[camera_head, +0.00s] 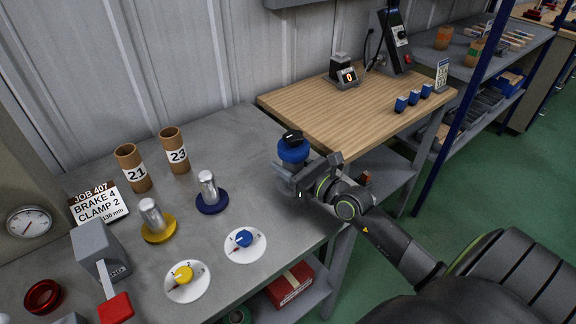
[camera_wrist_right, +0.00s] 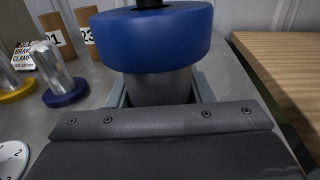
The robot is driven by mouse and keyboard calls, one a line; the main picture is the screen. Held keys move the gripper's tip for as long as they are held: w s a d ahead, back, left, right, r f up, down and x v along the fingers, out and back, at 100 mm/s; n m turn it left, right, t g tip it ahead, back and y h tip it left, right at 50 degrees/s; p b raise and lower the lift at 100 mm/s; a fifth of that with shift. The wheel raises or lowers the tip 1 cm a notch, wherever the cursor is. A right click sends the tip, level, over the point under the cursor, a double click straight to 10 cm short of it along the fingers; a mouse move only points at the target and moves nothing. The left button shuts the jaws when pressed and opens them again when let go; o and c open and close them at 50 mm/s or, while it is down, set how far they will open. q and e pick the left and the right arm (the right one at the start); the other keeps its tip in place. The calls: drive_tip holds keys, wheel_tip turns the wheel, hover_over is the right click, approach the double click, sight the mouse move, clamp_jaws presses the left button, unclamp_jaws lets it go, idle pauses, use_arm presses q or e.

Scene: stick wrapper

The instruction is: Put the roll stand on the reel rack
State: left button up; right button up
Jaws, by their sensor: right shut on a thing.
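My right gripper (camera_head: 290,178) is shut on a piece with a thick blue disc (camera_head: 293,151), a grey cylindrical body (camera_wrist_right: 160,87) and a black top (camera_head: 292,136). It may be the roll stand. It is upright by the right edge of the grey bench; I cannot tell whether its base touches. In the right wrist view the blue disc (camera_wrist_right: 152,38) sits above the fingers. A metal post on a blue base (camera_head: 211,203) and one on a yellow base (camera_head: 158,235) stand left of it. No rack is clearly identifiable. My left gripper is not in view.
Tubes 21 (camera_head: 133,168) and 23 (camera_head: 174,151), a sign (camera_head: 98,203), a blue dial (camera_head: 245,244), a yellow dial (camera_head: 187,281) and a red-handled device (camera_head: 97,247) occupy the grey bench (camera_head: 250,190). A wooden table (camera_head: 310,105) adjoins it, with shelving (camera_head: 485,65) farther right.

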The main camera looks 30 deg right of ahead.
drive_tip(key=shift+r, duration=0.1)
drive_tip(key=o, duration=1.1)
drive_tip(key=shift+f, duration=0.2)
drive_tip(key=shift+c, duration=0.2)
drive_tip(key=o, duration=0.4)
